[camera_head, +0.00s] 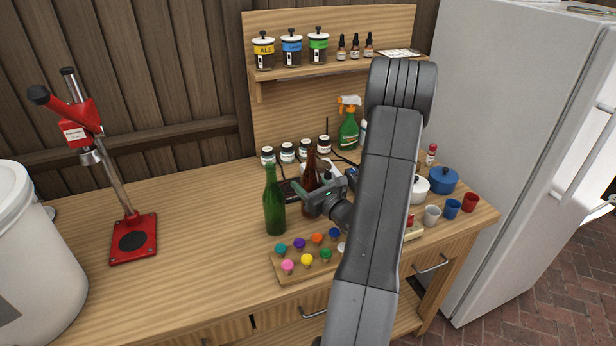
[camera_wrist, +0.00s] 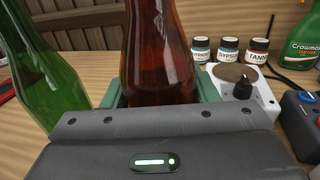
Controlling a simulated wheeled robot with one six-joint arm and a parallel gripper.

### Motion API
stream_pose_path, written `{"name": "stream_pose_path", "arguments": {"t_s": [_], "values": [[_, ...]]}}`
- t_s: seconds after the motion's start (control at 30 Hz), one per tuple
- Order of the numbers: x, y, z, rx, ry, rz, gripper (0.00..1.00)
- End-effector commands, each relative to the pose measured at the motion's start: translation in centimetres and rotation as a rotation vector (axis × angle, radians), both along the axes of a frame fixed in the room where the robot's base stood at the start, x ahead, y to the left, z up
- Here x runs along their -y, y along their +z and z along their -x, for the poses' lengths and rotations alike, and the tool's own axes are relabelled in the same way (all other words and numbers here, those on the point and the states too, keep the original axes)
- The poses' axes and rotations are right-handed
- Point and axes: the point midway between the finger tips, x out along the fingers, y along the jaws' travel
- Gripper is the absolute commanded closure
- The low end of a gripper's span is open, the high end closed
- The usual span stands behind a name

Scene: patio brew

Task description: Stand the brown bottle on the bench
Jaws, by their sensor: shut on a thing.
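The brown bottle (camera_head: 310,170) is upright among the things on the wooden bench (camera_head: 185,225). My gripper (camera_head: 309,194) is shut on it, with the green fingers on either side of its body. In the wrist view the brown bottle (camera_wrist: 160,45) fills the space between the fingers of my gripper (camera_wrist: 158,92). Its base is hidden behind my gripper, so I cannot tell whether it touches the bench.
A green bottle (camera_head: 273,205) stands close on the left. A board of coloured caps (camera_head: 290,277) lies in front. Small labelled jars (camera_head: 287,152) and a green spray bottle (camera_head: 348,132) stand behind. Cups and pots are to the right. The bench's left-centre is clear beside the red capper (camera_head: 134,240).

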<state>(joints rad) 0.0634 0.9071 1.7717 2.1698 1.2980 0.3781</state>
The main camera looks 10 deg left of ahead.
Motion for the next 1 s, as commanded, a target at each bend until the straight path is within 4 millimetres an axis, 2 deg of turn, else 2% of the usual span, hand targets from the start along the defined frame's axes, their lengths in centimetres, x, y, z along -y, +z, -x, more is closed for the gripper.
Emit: {"name": "stream_pose_path", "arguments": {"t_s": [0.2,0.67,0.7,0.8,1.0], "values": [[0.0,-1.0,0.0,0.001,-0.001,-0.002,0.76],[0.0,-1.5,0.0,0.002,-0.001,-0.001,0.76],[0.0,-1.5,0.0,0.001,-0.001,0.001,0.43],[0.0,-1.4,0.0,0.000,-0.001,0.000,0.25],[0.0,-1.4,0.0,0.000,-0.001,0.000,0.25]]}}
